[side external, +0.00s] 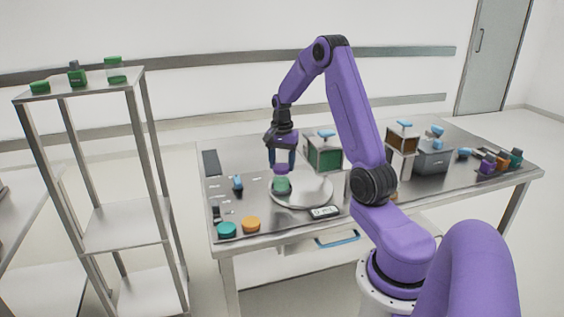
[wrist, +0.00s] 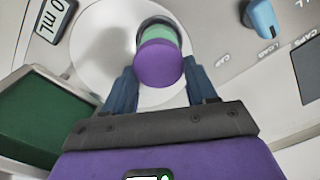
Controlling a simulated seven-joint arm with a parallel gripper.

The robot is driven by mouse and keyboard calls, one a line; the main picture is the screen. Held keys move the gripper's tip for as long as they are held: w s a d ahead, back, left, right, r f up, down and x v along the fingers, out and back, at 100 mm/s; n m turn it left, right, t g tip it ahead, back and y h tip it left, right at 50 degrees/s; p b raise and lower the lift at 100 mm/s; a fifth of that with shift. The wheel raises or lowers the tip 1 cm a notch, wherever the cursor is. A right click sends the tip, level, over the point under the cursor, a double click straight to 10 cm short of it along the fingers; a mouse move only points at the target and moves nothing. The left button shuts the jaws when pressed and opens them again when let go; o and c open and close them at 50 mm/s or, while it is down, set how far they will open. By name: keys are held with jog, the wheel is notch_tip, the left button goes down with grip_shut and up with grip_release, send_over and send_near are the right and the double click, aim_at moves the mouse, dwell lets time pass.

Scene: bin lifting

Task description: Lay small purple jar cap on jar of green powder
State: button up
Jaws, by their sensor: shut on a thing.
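The small purple jar cap (wrist: 159,64) is between the two blue fingers of my gripper (wrist: 161,82) in the wrist view. In the side view my gripper (side external: 282,165) points down over the round white plate, shut on the cap. The jar of green powder (side external: 281,186) stands upright on the plate, right below the gripper. In the wrist view the jar (wrist: 156,34) shows beyond the cap, which hides part of it. I cannot tell whether the cap touches the jar.
The round white plate (side external: 315,190) has a digital readout (side external: 324,212) in front. Teal (side external: 227,229) and orange (side external: 251,224) caps lie at the table's front left. A blue-topped tool (side external: 238,183) stands left of the plate. A green-filled bin (side external: 325,153) is behind.

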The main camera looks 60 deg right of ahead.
jog(key=shift+f, duration=0.5)
dwell(0.8)
jog(key=o, duration=1.3)
jog(key=shift+o, duration=0.2)
jog(key=shift+r, duration=4.05)
